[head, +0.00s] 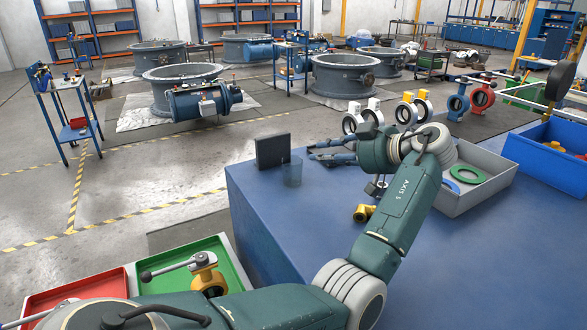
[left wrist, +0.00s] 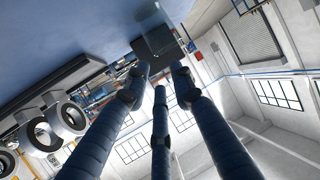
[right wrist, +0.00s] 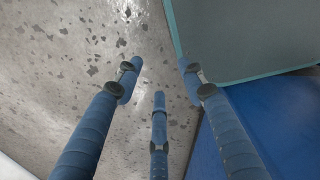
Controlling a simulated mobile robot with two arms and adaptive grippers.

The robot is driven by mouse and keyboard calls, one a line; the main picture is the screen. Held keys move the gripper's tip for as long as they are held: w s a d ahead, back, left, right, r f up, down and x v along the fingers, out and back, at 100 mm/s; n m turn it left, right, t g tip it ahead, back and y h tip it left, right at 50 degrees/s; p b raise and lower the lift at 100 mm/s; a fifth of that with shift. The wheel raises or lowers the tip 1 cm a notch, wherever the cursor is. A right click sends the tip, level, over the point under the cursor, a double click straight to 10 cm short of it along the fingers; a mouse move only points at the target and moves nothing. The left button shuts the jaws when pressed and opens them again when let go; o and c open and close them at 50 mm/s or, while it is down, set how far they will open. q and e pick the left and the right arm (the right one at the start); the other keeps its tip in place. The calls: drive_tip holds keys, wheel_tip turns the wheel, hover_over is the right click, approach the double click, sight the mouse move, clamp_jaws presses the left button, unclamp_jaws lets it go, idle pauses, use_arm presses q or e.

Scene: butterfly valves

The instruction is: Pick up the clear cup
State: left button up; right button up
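The clear cup (head: 292,172) stands upright near the left edge of the blue table (head: 300,235), just in front of a dark box (head: 272,151). My left gripper (head: 320,150) reaches in from the right with its fingers pointing left toward the cup and box, a little apart from the cup.
A yellow fitting (head: 364,212) lies on the table near my left forearm. A grey bin (head: 475,195) with a green ring and a blue bin (head: 545,165) stand to the right. Red (head: 75,293) and green (head: 222,250) trays sit at lower left. Ring-shaped valves line the table's back.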

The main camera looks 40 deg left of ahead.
sight(292, 172)
use_arm(q)
drive_tip(key=p+x, duration=0.1)
drive_tip(key=x, duration=0.1)
drive_tip(key=p+x, duration=0.2)
drive_tip(key=x, duration=0.1)
drive_tip(key=shift+w+a+f, duration=0.15)
drive_tip(key=shift+w+a, duration=0.15)
drive_tip(key=shift+w, duration=0.05)
drive_tip(key=shift+p+x, duration=0.4)
drive_tip(key=shift+x, duration=0.7)
drive_tip(key=shift+a+f, duration=0.1)
drive_tip(key=shift+f, duration=0.15)
clamp_jaws()
use_arm(e)
drive_tip(key=r, duration=0.1)
drive_tip(key=w+r, duration=0.1)
drive_tip(key=r, duration=0.1)
drive_tip(key=a+r, duration=0.1)
drive_tip(key=shift+w+r, duration=0.15)
drive_tip(key=shift+w, duration=0.2)
use_arm(q)
drive_tip(key=shift+r, duration=0.1)
use_arm(e)
drive_tip(key=shift+w, duration=0.4)
